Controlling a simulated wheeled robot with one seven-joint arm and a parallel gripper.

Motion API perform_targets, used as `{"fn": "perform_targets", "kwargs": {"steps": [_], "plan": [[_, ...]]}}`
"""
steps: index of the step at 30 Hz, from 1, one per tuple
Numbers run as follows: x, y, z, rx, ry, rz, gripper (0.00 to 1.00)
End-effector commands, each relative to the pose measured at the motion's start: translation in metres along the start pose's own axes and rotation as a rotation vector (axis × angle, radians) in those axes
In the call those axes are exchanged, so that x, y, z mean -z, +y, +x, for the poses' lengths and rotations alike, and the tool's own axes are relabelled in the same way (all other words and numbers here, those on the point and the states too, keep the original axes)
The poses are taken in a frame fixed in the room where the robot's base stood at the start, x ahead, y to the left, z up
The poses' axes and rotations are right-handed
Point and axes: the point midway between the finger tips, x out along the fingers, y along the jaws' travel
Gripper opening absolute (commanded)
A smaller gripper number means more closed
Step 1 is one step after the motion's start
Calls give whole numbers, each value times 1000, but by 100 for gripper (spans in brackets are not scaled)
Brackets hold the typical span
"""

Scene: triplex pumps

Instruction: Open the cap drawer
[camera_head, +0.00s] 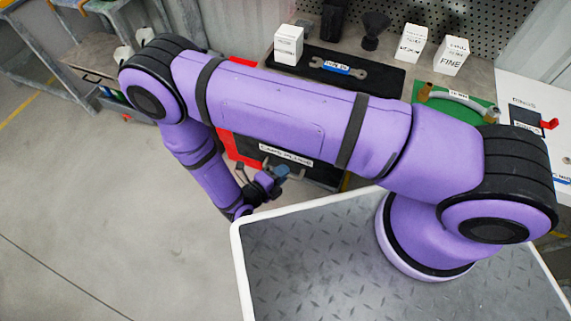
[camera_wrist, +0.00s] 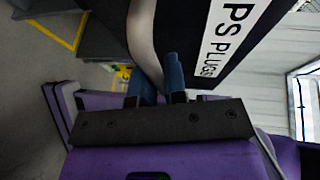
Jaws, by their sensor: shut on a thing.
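The cap drawer's dark front (camera_head: 318,172) is under the bench in the head view, with a white label (camera_head: 285,153) too small to read there. In the wrist view the dark front (camera_wrist: 185,30) fills the top middle, and its label (camera_wrist: 232,35) shows "PS PLUGS", cut off by the frame edge. A pale grey curved handle (camera_wrist: 143,35) runs along the front and down between the blue fingertips. My gripper (camera_wrist: 157,82) is shut on this handle. In the head view my gripper (camera_head: 276,178) is close against the drawer front. How far the drawer stands out cannot be told.
The bench above holds a wrench on a black mat (camera_head: 342,68), white boxes (camera_head: 452,55) and a green tray (camera_head: 445,98). Red panels (camera_head: 238,148) show beside the drawer, partly behind my arm. Open concrete floor (camera_head: 110,210) lies to the left.

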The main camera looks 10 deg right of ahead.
Motion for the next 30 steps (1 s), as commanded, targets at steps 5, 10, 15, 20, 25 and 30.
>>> {"fn": "perform_targets", "kwargs": {"steps": [5, 10, 15, 20, 25, 30], "plan": [[1, 1, -3, 0, 0, 0, 0], [1, 1, -3, 0, 0, 0, 0], [1, 1, -3, -1, 0, 0, 31], [1, 1, -3, -1, 0, 0, 37], [1, 1, -4, -1, 0, 0, 37], [0, 1, -20, -3, -3, 1, 37]]}}
